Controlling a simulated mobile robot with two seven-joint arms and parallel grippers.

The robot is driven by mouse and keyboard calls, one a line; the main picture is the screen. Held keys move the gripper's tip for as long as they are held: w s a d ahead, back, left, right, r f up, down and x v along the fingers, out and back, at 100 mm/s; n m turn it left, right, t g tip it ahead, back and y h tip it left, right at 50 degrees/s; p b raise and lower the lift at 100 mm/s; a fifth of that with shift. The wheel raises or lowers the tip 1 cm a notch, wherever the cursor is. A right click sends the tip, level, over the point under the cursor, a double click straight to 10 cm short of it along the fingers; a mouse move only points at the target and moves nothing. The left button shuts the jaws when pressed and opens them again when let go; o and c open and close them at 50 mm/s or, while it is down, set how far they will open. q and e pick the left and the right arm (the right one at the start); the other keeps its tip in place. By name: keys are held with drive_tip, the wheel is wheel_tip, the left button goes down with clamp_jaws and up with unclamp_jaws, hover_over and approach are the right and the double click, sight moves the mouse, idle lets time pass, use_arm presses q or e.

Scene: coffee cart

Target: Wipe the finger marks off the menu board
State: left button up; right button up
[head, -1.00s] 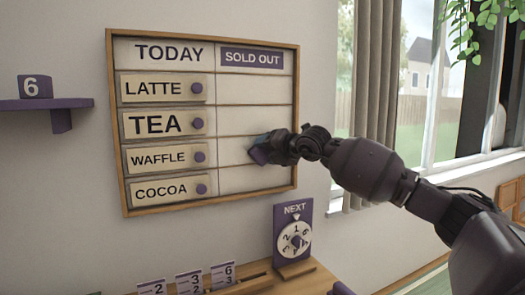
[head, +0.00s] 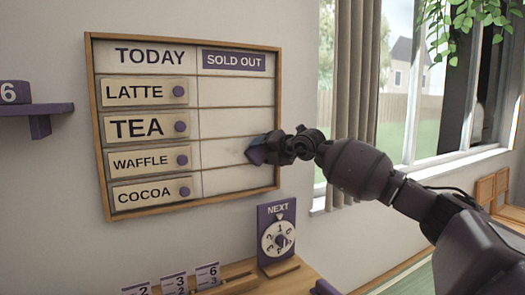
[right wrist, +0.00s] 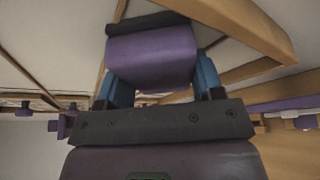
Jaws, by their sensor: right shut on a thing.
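The menu board (head: 187,45) hangs on the wall in a wooden frame, with TODAY and SOLD OUT headings and the rows LATTE, TEA, WAFFLE and COCOA. Faint grey smudging (head: 232,150) shows in the right column, in the WAFFLE row. My right gripper (head: 274,147) is shut on a purple wiper block (head: 256,155) at the right part of that row, close to the board's right frame. In the right wrist view the block (right wrist: 152,58) sits between blue fingers, with a dark pad on its far side. Contact with the board cannot be made out for certain. My left gripper is not in view.
Below the board stand a purple NEXT dial (head: 278,238) and a wooden ledge (head: 240,283) with several number cards. A purple shelf (head: 38,109) with a 6 block is at the left. A window (head: 410,90) and curtain (head: 350,75) are at the right.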

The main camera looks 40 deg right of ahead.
sight(253, 152)
drive_tip(key=shift+w+a, duration=0.25)
drive_tip(key=shift+a, duration=0.75)
drive_tip(key=shift+w+a, duration=0.2)
drive_tip(key=shift+a, duration=0.75)
drive_tip(key=shift+w+a, duration=0.25)
drive_tip(key=shift+a, duration=0.6)
drive_tip(key=shift+w+a, duration=0.2)
drive_tip(key=shift+a, duration=0.65)
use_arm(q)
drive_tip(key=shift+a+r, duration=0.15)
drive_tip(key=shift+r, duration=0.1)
use_arm(e)
drive_tip(key=shift+w+a, duration=0.25)
drive_tip(key=shift+a, duration=0.75)
drive_tip(key=shift+w+a, duration=0.25)
drive_tip(key=shift+a, duration=0.75)
drive_tip(key=shift+s, duration=0.1)
